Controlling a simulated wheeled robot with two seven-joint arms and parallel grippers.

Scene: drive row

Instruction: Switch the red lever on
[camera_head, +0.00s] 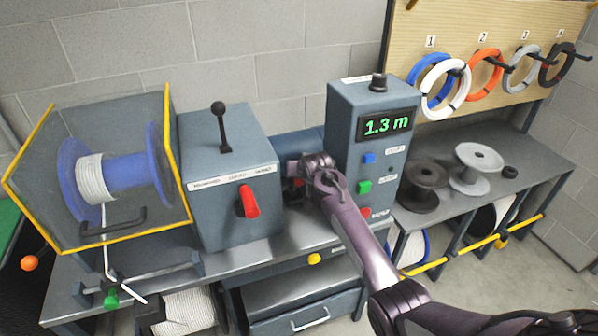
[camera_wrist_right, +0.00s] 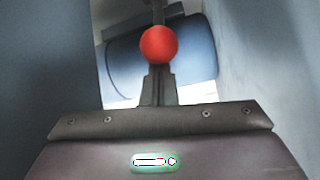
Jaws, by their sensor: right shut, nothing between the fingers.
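A red lever handle (camera_head: 249,200) hangs down, slightly tilted, on the front of the grey-blue control box (camera_head: 232,222). My right gripper (camera_head: 298,172) is to the right of this handle, apart from it, in the gap between the control box and the meter box. In the right wrist view its fingers (camera_wrist_right: 158,88) are shut, and a red ball knob (camera_wrist_right: 158,45) shows just past their tips. A small red patch (camera_head: 298,182) also shows by the gripper in the head view. Whether the fingers touch the knob I cannot tell. My left gripper is out of view.
The meter box (camera_head: 343,134) reading 1.3 m stands close right of the gripper. A black lever (camera_head: 222,125) rises from the control box top. A yellow-edged guard (camera_head: 168,150) around a blue reel (camera_head: 155,165) is at left. Spools (camera_head: 478,163) stand at right.

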